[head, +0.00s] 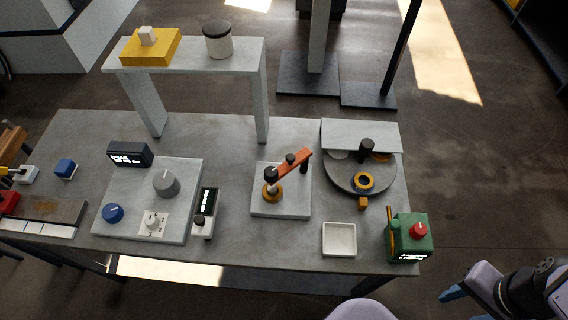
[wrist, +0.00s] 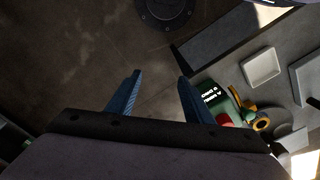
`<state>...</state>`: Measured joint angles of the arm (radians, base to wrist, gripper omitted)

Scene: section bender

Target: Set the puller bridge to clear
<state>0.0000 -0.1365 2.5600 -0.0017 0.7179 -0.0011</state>
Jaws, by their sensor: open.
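The likely puller bridge is an orange bar (head: 297,161) on a square grey plate (head: 262,210) in the middle of the bench. It runs diagonally, with its far right end by a dark post and its near left end by a dark knob above a brass-coloured ring (head: 272,195). I cannot tell whether the bar touches the post. No label on it is readable. My gripper (wrist: 158,98) is open and empty in the wrist view, over the floor. In the head view, its blue fingers show at the lower right, off the bench and far from the bar.
A green box with a red knob (head: 418,230) stands at the bench's right front corner, nearest my gripper. A white tray (head: 339,254) and a round turntable (head: 344,180) lie near the bar. A raised shelf (head: 190,66) stands behind. Left are dial panels.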

